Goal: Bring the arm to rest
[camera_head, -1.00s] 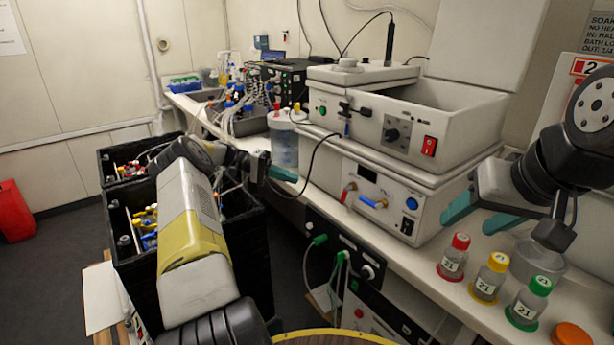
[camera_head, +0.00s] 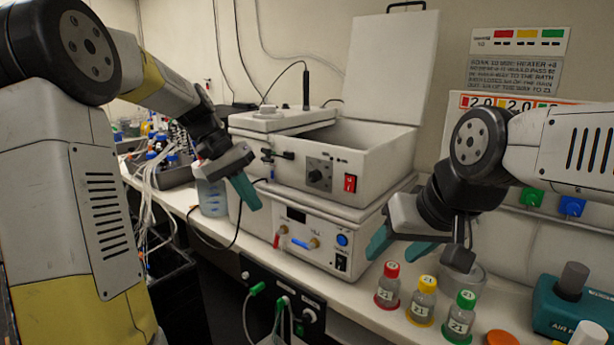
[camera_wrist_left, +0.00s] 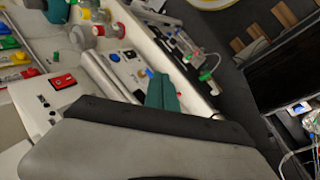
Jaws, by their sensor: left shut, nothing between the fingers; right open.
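My left gripper (camera_head: 246,192) is shut and empty, with teal fingertips hanging in front of the left part of the white bench unit. In the left wrist view its teal fingers (camera_wrist_left: 163,95) are together with nothing between them. My right gripper (camera_head: 392,245) is open and empty above the bench, over the bottles and to the right of the white unit. Its arm comes in from the right edge.
An open-lidded white bath unit (camera_head: 330,165) stands on a second white unit (camera_head: 305,238). Capped bottles, red (camera_head: 388,286), yellow (camera_head: 422,301) and green (camera_head: 461,318), stand on the bench. A teal device (camera_head: 575,310) sits at right. A dark crate (camera_head: 178,295) is below left.

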